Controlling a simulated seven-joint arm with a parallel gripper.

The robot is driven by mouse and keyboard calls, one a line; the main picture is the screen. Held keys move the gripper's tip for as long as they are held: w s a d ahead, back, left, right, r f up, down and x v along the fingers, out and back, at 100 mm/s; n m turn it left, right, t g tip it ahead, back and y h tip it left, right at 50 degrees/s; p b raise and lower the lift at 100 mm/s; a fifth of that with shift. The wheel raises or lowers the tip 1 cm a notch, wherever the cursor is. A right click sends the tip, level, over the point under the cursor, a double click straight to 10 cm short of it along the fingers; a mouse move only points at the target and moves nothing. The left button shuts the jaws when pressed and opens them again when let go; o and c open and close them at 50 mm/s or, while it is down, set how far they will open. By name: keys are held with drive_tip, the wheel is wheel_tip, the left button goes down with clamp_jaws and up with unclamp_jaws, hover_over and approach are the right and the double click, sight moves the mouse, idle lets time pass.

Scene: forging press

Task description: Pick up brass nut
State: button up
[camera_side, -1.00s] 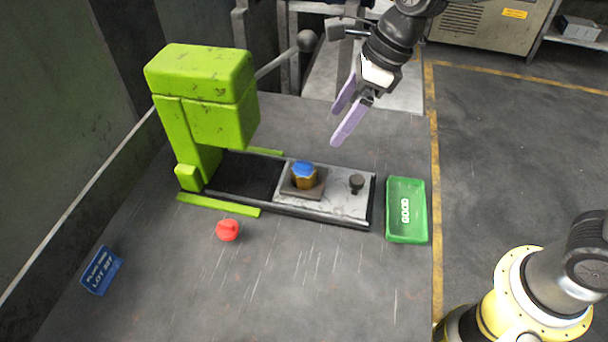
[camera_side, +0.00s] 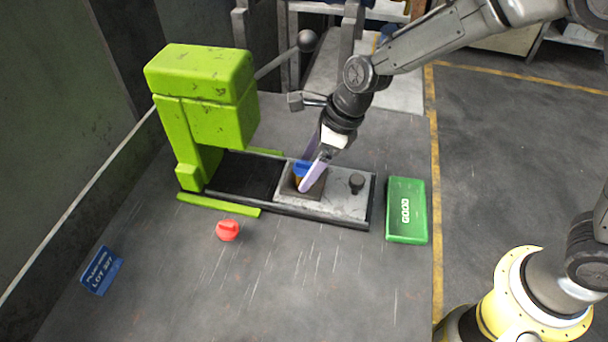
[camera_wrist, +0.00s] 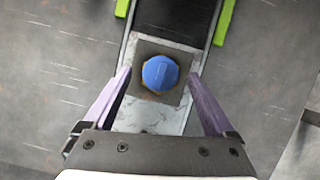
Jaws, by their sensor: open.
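The brass nut (camera_side: 297,176) stands on a dark square seat (camera_side: 287,187) on the press's sliding plate, with a blue cap (camera_side: 302,165) on top. In the side view my gripper's fingers largely hide the nut. In the wrist view the blue cap (camera_wrist: 160,73) shows from above, with only a thin brass edge around it. My gripper (camera_side: 308,182) is down at the nut with its purple fingers apart. In the wrist view the open fingers (camera_wrist: 160,75) lie on either side of the nut with a gap on each side.
The green press (camera_side: 205,95) stands left of the plate. A black knob (camera_side: 356,183) is on the plate's right end. A green tray marked GOOD (camera_side: 407,225) lies to the right. A red knob-like piece (camera_side: 228,230) and a blue sign (camera_side: 101,270) are on the table, whose front is clear.

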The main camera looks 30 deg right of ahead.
drive_tip(key=shift+w+a+f, duration=0.15)
drive_tip(key=shift+a+f, duration=0.05)
drive_tip(key=shift+f, duration=0.3)
clamp_jaws()
drive_tip(key=shift+r, duration=0.1)
